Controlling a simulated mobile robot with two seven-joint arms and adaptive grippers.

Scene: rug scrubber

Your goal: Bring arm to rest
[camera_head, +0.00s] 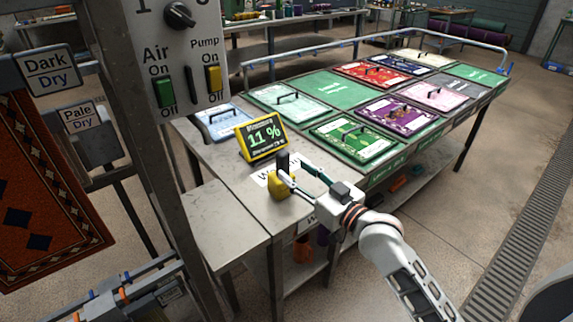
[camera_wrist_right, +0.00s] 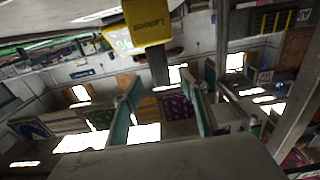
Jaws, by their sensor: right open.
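My right arm comes in from the lower right in the head view. Its gripper (camera_head: 292,169) is open beside a yellow tool with a black upright part (camera_head: 281,188) at the near end of the grey table (camera_head: 215,177). In the right wrist view the two fingers (camera_wrist_right: 162,105) stand apart with nothing held between them. The yellow tool (camera_wrist_right: 150,22) shows beyond them at the top, its dark part pointing down toward the gap. I cannot tell whether a finger touches it. My left gripper is not in view.
A yellow-framed display (camera_head: 262,141) reading 11 % stands behind the tool. Several coloured panels with handles, including a green one (camera_head: 353,141), cover the table. A post with a switch panel (camera_head: 180,60) and a hanging rug (camera_head: 40,190) are at left.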

